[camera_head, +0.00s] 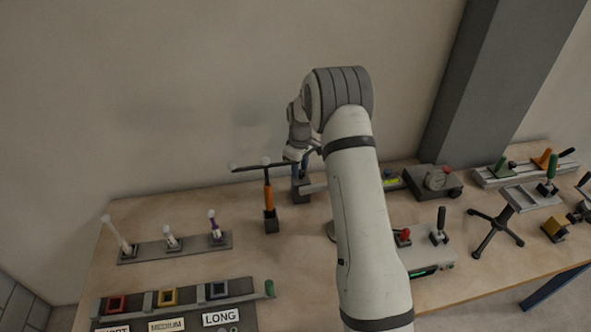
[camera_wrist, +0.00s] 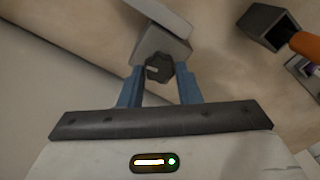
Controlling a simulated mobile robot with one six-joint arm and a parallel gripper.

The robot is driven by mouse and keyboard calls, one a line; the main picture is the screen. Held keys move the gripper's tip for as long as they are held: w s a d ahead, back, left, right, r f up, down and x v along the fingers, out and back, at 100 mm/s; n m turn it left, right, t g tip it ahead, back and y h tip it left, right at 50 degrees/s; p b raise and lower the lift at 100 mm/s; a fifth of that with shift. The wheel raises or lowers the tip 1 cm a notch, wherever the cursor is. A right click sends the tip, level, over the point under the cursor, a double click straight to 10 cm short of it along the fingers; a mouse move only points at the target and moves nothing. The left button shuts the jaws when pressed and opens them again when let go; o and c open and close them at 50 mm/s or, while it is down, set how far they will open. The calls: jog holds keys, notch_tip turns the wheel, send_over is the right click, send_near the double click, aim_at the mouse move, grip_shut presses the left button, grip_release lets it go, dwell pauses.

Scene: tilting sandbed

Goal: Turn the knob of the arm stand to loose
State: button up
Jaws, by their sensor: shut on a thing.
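The knob (camera_wrist: 158,68) is dark and lobed, with a small light mark on its face. In the wrist view it sits on a light grey block (camera_wrist: 160,46) of the arm stand, from which a pale bar (camera_wrist: 160,14) runs off at the top. The two blue fingers of my gripper (camera_wrist: 160,76) stand on either side of the knob and are shut on it. In the head view my gripper (camera_head: 301,164) is small and partly hidden by my own arm, at the back of the table. The knob is not visible there. The mark's loose or tight setting cannot be read.
An orange post with a dark crossbar (camera_head: 268,196) stands close left of my gripper; its orange part also shows in the wrist view (camera_wrist: 306,44). A rack with several white-tipped rods (camera_head: 172,244) is at left. Fixtures and a gauge box (camera_head: 434,181) stand at right.

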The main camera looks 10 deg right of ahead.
jog(key=n+b, duration=0.3)
jog(key=shift+s+d+f, duration=0.2)
jog(key=shift+s+f, duration=0.1)
jog(key=n+b, duration=0.3)
jog(key=n, duration=0.3)
jog(key=shift+r, duration=0.1)
jog(key=n+b, duration=0.1)
jog(key=n, duration=0.4)
jog(key=shift+r+b, duration=0.1)
jog(key=shift+b, duration=0.25)
jog(key=n, duration=0.4)
jog(key=shift+d+b, duration=0.1)
jog(key=shift+b, duration=0.3)
jog(key=shift+w+r+n, duration=0.1)
jog(key=shift+n, duration=0.6)
jog(key=o, duration=1)
jog(key=shift+c, duration=0.2)
